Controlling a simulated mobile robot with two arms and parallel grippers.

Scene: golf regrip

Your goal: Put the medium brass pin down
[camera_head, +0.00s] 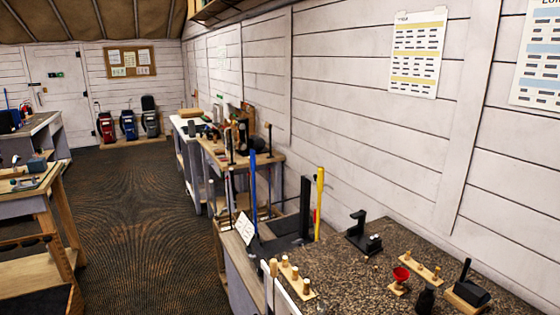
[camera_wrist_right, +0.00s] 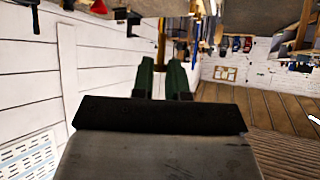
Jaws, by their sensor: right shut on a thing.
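In the head view, a wooden rack with upright pegs (camera_head: 295,279) lies at the near left of the speckled benchtop. A second pegged wooden rack (camera_head: 422,266) lies farther right. I cannot make out either gripper in the head view, and my left gripper is not in view.
The speckled benchtop (camera_head: 345,275) has bare room between the racks. Tall blue (camera_head: 253,185) and yellow (camera_head: 319,200) shafts stand behind. A white wall borders the right.

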